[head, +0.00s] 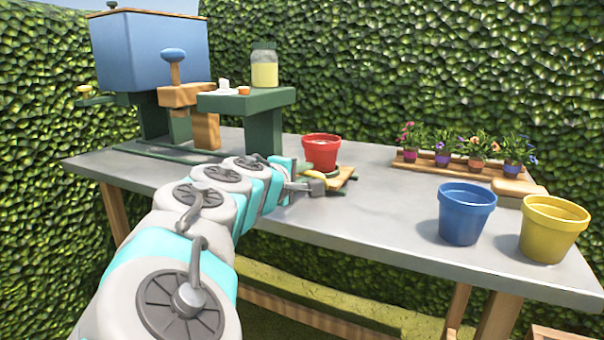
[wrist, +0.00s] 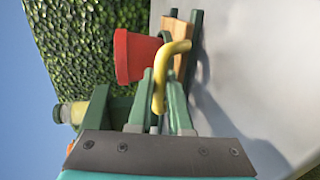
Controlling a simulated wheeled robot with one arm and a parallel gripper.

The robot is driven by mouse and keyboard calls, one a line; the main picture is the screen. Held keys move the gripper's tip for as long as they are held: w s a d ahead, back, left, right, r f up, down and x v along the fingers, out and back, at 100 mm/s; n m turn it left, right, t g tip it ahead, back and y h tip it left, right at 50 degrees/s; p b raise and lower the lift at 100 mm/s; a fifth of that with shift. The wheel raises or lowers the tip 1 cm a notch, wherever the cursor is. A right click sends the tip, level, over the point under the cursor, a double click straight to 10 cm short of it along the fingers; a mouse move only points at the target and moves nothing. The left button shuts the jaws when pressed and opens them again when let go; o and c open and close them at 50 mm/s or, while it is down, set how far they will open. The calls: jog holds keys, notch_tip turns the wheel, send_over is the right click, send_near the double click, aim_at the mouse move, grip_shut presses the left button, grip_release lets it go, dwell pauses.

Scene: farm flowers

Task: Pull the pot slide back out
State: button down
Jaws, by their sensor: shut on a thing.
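The pot slide (head: 343,180) is a small wooden plate near the middle of the table in the head view. Its wood also shows in the wrist view (wrist: 180,45), between green edges. A red pot (head: 321,152) stands upright on it, right of the green stand; the pot is also in the wrist view (wrist: 135,57). A curved yellow handle (wrist: 174,50) is at the slide. My gripper (wrist: 164,98) is shut on this handle, with a green finger on each side. In the head view my arm hides part of the slide and rails.
A blue hopper machine (head: 150,50) and a green stand (head: 255,100) with a jar (head: 264,68) stand at the left. A blue pot (head: 466,215) and a yellow pot (head: 552,230) are at the right. A flower tray (head: 420,162) lies behind. The table's middle front is clear.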

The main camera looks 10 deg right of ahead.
jog(key=shift+s+d+f, duration=0.1)
jog(key=shift+d+f, duration=0.05)
jog(key=shift+d, duration=0.05)
jog(key=c, duration=0.8)
grip_release()
jog(key=shift+c, duration=0.2)
